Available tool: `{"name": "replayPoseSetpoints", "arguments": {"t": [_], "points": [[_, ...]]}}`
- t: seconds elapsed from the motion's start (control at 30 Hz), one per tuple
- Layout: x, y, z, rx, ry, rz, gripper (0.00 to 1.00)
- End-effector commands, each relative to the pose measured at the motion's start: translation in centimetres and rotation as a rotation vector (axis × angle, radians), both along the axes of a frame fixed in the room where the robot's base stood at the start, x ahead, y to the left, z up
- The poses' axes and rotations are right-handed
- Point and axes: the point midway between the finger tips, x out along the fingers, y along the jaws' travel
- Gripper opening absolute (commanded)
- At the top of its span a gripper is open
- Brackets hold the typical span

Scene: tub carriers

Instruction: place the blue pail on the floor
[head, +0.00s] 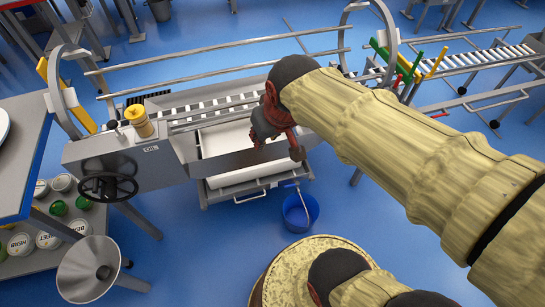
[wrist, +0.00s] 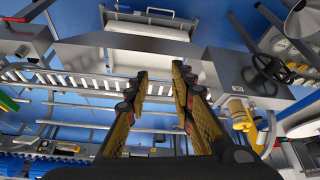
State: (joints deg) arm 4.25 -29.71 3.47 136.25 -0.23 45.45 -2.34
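The blue pail (head: 300,212) is below the front right corner of the steel machine in the head view. Its pale handle stands up toward a small fitting under the machine's edge. I cannot tell whether it hangs there or rests on the blue floor (head: 205,250). My gripper (head: 277,140) is above and behind the pail in the picture, over the machine's white trays, and not touching the pail. In the wrist view my gripper (wrist: 161,80) has its two fingers apart with nothing between them. I cannot make out the pail there.
The steel machine (head: 160,165) has a handwheel (head: 108,187), rails and a roller conveyor (head: 480,58). A funnel (head: 88,270) and a shelf with several tins (head: 48,240) stand at left. Blue floor is open between the funnel and the pail.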

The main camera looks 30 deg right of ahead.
Motion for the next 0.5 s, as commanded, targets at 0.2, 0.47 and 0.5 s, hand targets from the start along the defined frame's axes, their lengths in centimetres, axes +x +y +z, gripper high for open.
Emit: {"name": "replayPoseSetpoints", "arguments": {"t": [0.2,0.47,0.5], "points": [[-5.8,2.1,1.7,0.013,-0.053,0.030,0.24],[-7.5,2.6,1.9,0.020,-0.064,0.037,0.24],[-7.5,2.6,1.9,0.020,-0.063,0.037,0.24]]}}
